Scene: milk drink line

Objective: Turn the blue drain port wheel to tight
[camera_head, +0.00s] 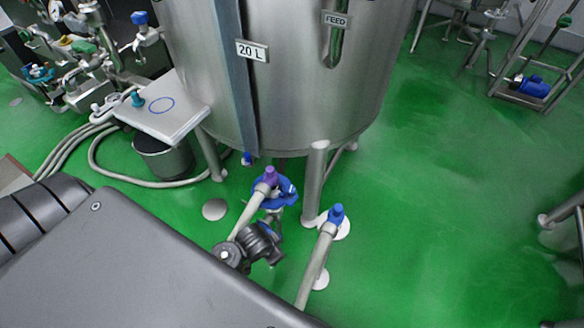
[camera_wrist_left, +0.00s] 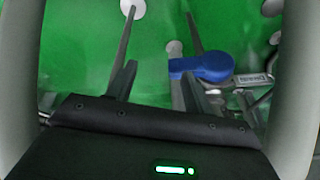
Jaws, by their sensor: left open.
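The blue drain port wheel (camera_head: 286,191) is low under the steel tank in the head view, partly hidden by a pipe end with a purple cap (camera_head: 270,174). In the left wrist view a blue handle-like part (camera_wrist_left: 208,66) lies beside a small tag (camera_wrist_left: 252,80) that seems to read "Drain". My left gripper (camera_head: 264,240) is just in front of and below the wheel in the head view. The blue part overlaps the right-hand finger; contact cannot be told. My right gripper is out of view.
The tank (camera_head: 300,80) stands on legs above the wheel; one leg (camera_head: 314,185) is close on the right. A pipe with a blue cap (camera_head: 336,213) rises right of my gripper. A side platform (camera_head: 165,107), a bucket (camera_head: 163,157) and hoses lie left.

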